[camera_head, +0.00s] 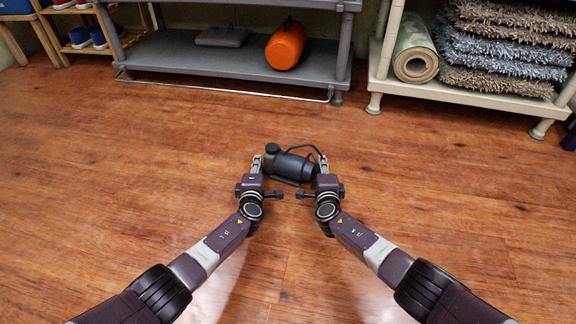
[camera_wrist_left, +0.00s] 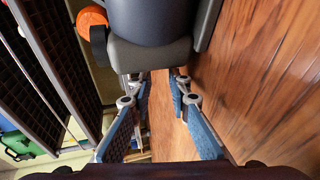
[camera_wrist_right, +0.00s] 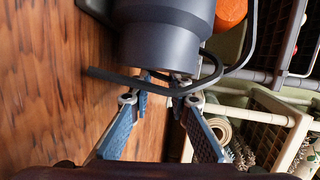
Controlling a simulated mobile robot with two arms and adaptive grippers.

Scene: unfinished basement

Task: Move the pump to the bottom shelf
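The pump (camera_head: 292,165) is a dark grey cylinder with a flat base, a round knob-like part at its left end and a black cord or bar at its right. It lies between my two grippers; I cannot tell if it rests on the floor. My left gripper (camera_head: 257,163) is at its left end and my right gripper (camera_head: 322,163) at its right end. Both wrist views show blue-padded fingers spread apart, with the pump (camera_wrist_left: 150,55) (camera_wrist_right: 165,35) close above them and partly hiding the tips. The bottom shelf (camera_head: 175,58) of the grey rack is beyond the pump.
The shelf holds an orange cylinder (camera_head: 286,46) and a flat grey case (camera_head: 222,36), with free room to the left. A low bar (camera_head: 230,92) runs before it. A cream rack (camera_head: 466,98) with a rolled mat (camera_head: 416,66) and shaggy rugs (camera_head: 505,45) stands right. The wooden floor between is clear.

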